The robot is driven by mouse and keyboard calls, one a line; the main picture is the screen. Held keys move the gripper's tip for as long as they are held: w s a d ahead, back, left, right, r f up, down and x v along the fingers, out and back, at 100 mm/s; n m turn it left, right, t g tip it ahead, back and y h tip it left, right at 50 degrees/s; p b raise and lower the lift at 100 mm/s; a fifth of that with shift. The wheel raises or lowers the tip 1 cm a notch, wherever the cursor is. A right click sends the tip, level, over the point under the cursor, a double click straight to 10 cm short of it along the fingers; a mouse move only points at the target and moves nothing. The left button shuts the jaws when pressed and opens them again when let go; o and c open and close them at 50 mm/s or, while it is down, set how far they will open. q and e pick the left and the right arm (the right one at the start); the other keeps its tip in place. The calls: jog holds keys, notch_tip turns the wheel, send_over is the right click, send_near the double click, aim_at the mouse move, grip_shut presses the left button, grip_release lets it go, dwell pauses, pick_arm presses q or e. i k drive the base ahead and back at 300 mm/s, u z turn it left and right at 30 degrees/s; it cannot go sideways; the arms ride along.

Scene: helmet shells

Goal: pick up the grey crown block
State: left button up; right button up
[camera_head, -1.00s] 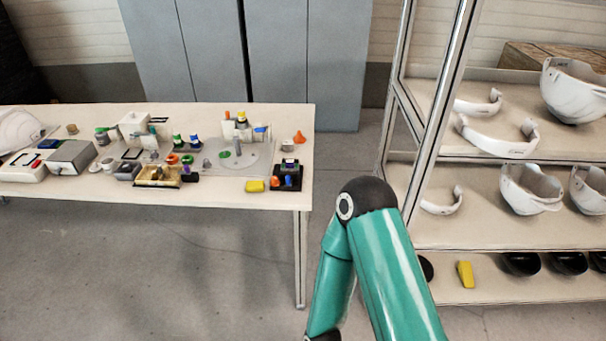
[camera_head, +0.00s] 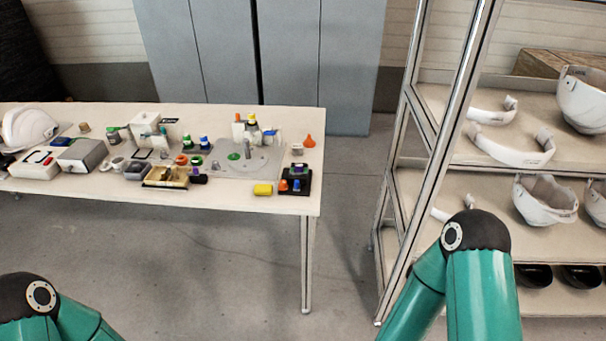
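Several small parts lie on the cream table (camera_head: 240,200) ahead of me. A grey box-like block (camera_head: 82,155) lies at the table's left, beside a white case. A smaller dark grey piece (camera_head: 137,170) lies right of it, and a thin grey upright piece (camera_head: 247,149) stands on a grey plate. I cannot tell at this size which is the grey crown block. Both my teal arms show only by their elbows, at the bottom left and bottom right. Neither gripper is in view, and both arms are well short of the table.
A white helmet shell (camera_head: 30,128) and a white case (camera_head: 38,163) are at the table's left. A yellow cylinder (camera_head: 263,189) and a black holder (camera_head: 295,181) are near its right front corner. A metal-framed shelf (camera_head: 395,230) with white shells stands right. Grey floor (camera_head: 210,260) is open before the table.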

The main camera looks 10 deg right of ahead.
aim_at(305, 172)
jog(key=z, duration=0.05)
jog(key=i, duration=1)
jog(key=u, duration=0.05)
